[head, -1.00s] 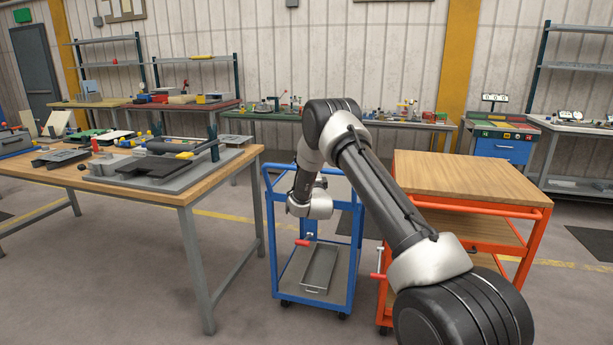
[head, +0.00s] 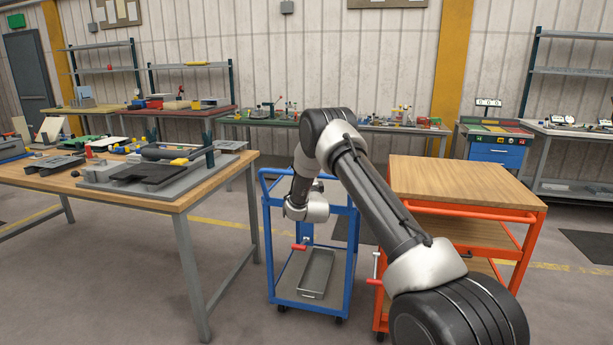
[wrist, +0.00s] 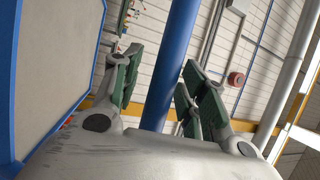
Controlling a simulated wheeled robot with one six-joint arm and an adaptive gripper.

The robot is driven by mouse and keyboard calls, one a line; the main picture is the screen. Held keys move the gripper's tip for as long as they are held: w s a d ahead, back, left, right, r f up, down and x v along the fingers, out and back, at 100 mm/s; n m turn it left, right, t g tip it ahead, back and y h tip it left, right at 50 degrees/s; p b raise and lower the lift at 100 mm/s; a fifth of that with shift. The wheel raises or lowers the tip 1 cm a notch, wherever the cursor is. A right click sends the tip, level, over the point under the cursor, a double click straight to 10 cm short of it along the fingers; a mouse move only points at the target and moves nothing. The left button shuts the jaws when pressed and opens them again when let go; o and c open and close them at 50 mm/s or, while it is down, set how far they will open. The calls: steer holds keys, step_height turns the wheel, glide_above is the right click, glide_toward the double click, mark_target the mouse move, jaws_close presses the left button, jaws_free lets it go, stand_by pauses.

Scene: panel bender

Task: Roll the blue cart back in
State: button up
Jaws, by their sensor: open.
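The blue cart (head: 351,262) stands on the floor in the middle of the head view, between the wooden table and an orange cart. Its upper part is partly hidden by my arm. In the head view my wrist hides the fingers.
The wooden table (head: 215,184) with fixtures and tools stands close on the left. The orange cart (head: 468,213) stands close on the right, with a red-handled lever (head: 374,281) at its front corner. Benches line the back wall. Open floor shows behind the blue cart.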

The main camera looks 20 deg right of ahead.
steer(key=v, duration=1.2)
